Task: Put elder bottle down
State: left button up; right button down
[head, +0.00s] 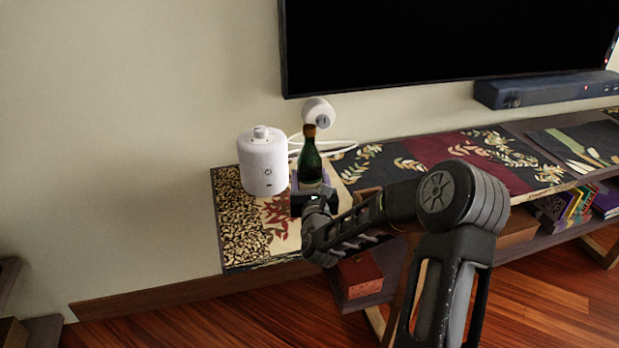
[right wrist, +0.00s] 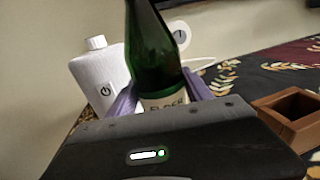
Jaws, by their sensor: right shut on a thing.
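The elder bottle (head: 310,160) is dark green with a brown top and stands upright over the left part of the shelf top (head: 240,228). In the right wrist view the bottle (right wrist: 152,50) shows a pale label with dark letters, and its top is cut off. My right gripper (head: 310,182) is shut around the bottle's lower part, with its purple fingers (right wrist: 163,92) on both sides of it. The bottle's base is hidden behind the gripper, so I cannot tell whether it touches the surface. My left gripper is not in view.
A white canister with a power button (head: 262,165) stands just left of the bottle. A small white round device (head: 318,111) with a white cable is behind it. A brown open box (right wrist: 290,112) is to the right. A TV (head: 440,40) hangs above.

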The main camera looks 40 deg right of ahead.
jog(key=shift+c, duration=2.1)
grip_release()
jog(key=shift+f, duration=0.1)
jog(key=shift+r, duration=0.2)
jog(key=v, duration=1.2)
jog(key=shift+a+f, duration=0.1)
jog(key=shift+f, duration=0.05)
